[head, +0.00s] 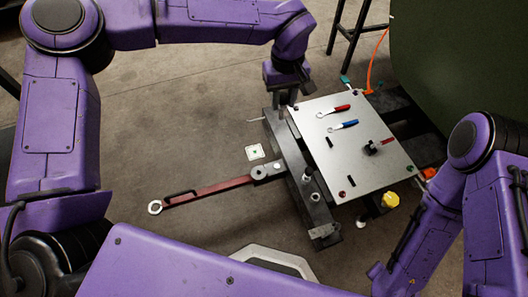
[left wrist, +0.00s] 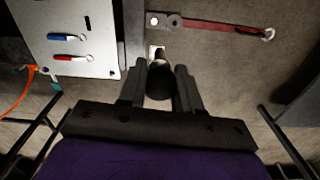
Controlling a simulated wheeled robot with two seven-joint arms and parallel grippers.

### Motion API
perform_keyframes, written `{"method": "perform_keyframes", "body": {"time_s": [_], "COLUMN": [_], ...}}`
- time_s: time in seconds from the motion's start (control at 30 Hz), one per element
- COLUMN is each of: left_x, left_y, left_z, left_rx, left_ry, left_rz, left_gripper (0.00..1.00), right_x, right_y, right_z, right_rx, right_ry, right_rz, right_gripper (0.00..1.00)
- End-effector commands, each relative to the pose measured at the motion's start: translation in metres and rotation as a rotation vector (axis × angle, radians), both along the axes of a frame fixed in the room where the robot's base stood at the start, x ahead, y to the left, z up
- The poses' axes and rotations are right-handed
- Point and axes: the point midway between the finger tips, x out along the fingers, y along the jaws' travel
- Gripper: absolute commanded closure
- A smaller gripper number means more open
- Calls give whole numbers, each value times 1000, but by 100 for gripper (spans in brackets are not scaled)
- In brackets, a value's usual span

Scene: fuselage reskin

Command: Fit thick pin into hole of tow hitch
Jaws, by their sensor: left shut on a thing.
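My left gripper (head: 284,110) is over the far end of a dark beam (head: 293,165) and points down. In the left wrist view its two fingers (left wrist: 168,75) are closed around a dark, thick cylindrical pin (left wrist: 160,82). The pin's far end points away from the camera. The tow hitch is a grey end piece (head: 268,171) with round holes, joined to a red bar (head: 205,191) with a ring at its left end. It also shows at the top of the left wrist view (left wrist: 174,20), apart from the pin. My right gripper is out of view.
A pale panel table (head: 345,165) holds a red-handled wrench (head: 335,110), a blue-handled wrench (head: 343,125) and a small dark tool (head: 378,146). A white square (head: 255,152) lies near the hitch. A large dark green body (head: 460,60) stands right. Floor left is mostly clear.

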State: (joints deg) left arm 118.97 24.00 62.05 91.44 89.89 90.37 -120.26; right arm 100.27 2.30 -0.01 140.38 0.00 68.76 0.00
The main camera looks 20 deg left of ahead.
Motion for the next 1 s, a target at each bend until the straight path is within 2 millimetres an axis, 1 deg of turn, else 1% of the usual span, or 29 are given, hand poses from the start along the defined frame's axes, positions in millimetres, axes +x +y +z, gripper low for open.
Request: {"method": "perform_keyframes", "body": {"time_s": [0.03,0.07,0.1,0.17,0.2,0.27,0.3,0.37,0.4,0.5,0.6,0.7,0.8,1.0], "left_x": [2,4,6,8,9,10,10,9,7,3,-1,-3,-4,-4], "left_y": [6,9,13,19,23,29,34,40,45,54,62,66,68,68], "left_z": [-32,-47,-67,-98,-119,-150,-171,-201,-220,-260,-287,-301,-305,-305], "left_rx": [3,3,4,4,4,5,3,4,4,2,1,-2,-4,-4], "left_ry": [4,3,2,1,-1,-1,-3,-5,-6,-6,-5,-5,-5,-5], "left_rz": [146,248,388,602,747,967,1113,1329,1468,1773,1997,2128,2180,2185], "left_gripper": [98,98,98,98,98,98,98,98,98,98,98,98,98,98], "right_x": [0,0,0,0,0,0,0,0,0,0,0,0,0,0], "right_y": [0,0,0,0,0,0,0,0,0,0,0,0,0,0], "right_z": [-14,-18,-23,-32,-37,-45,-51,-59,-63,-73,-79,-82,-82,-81], "right_rx": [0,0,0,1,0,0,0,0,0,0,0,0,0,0], "right_ry": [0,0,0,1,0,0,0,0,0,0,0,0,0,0], "right_rz": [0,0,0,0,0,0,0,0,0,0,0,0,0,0], "right_gripper": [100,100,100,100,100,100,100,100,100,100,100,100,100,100]}}
